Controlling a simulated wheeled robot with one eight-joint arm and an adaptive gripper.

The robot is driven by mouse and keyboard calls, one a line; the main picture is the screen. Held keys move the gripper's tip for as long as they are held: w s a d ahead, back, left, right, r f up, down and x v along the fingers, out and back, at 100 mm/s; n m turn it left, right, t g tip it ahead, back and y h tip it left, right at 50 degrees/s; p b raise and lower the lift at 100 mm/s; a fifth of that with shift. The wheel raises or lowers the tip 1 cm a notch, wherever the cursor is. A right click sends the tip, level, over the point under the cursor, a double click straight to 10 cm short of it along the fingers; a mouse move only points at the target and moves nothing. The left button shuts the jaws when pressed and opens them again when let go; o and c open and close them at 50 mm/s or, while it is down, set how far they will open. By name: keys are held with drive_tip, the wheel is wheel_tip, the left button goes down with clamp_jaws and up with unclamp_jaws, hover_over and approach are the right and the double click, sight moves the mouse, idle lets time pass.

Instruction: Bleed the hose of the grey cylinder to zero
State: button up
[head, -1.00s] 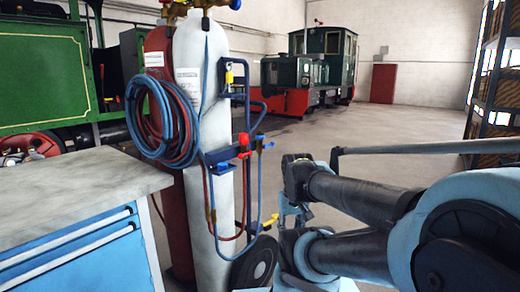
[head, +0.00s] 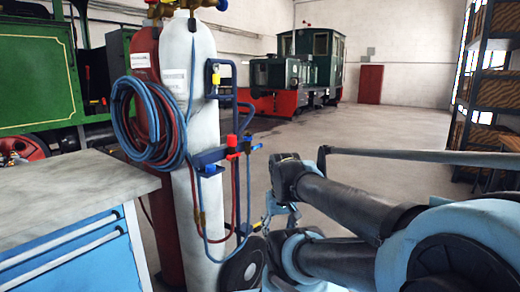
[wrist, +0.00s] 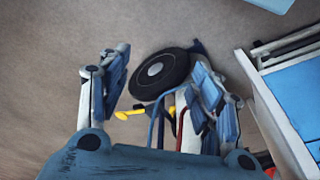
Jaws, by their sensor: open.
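The grey cylinder (head: 205,110) stands upright beside a red cylinder (head: 146,65) in the head view, with brass valve gear at its top. A blue hose (head: 193,140) runs down its front. A torch with a blue knob (head: 209,169) and a red knob (head: 232,140) hangs at a blue bracket to its right. A small yellow part (head: 257,226) is low at the right; a yellow part also shows in the wrist view (wrist: 128,114). My gripper (wrist: 165,85) is open, its fingers apart with the trolley wheel beyond them. It appears empty. In the head view my arm mostly hides it.
The trolley's black wheel (head: 243,265) is low beside the grey cylinder. A blue workbench (head: 75,255) with a grey top stands close at the left. Coiled hoses (head: 150,125) hang at the cylinders. Shelving (head: 490,90) is at the right. The floor behind is clear up to a green locomotive (head: 312,65).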

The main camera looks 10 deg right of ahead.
drive_tip(key=shift+s+a+r, duration=0.1)
drive_tip(key=shift+s+r, duration=0.05)
drive_tip(key=shift+r, duration=0.2)
drive_tip(key=c, duration=0.4)
drive_tip(key=w+r, duration=0.2)
drive_tip(key=w+r+m+y, duration=0.1)
drive_tip(key=r, duration=0.1)
drive_tip(key=w+a+r+m, duration=0.1)
drive_tip(key=w+r, duration=0.1)
drive_tip(key=shift+w+r+y, duration=0.25)
drive_tip(key=shift+w+y, duration=0.05)
drive_tip(key=shift+w, duration=0.05)
clamp_jaws()
drive_tip(key=w+d+r+m+t+y, duration=0.2)
drive_tip(key=w+d+r, duration=0.4)
drive_tip(key=w+r, duration=0.5)
drive_tip(key=w+d+r+m+t+y, duration=0.2)
drive_tip(key=w+d+r+m, duration=0.3)
drive_tip(key=w+r, duration=0.6)
drive_tip(key=shift+w+d+y, duration=0.3)
drive_tip(key=shift+w+d, duration=0.1)
drive_tip(key=shift+w, duration=0.7)
drive_tip(key=shift+r, duration=0.1)
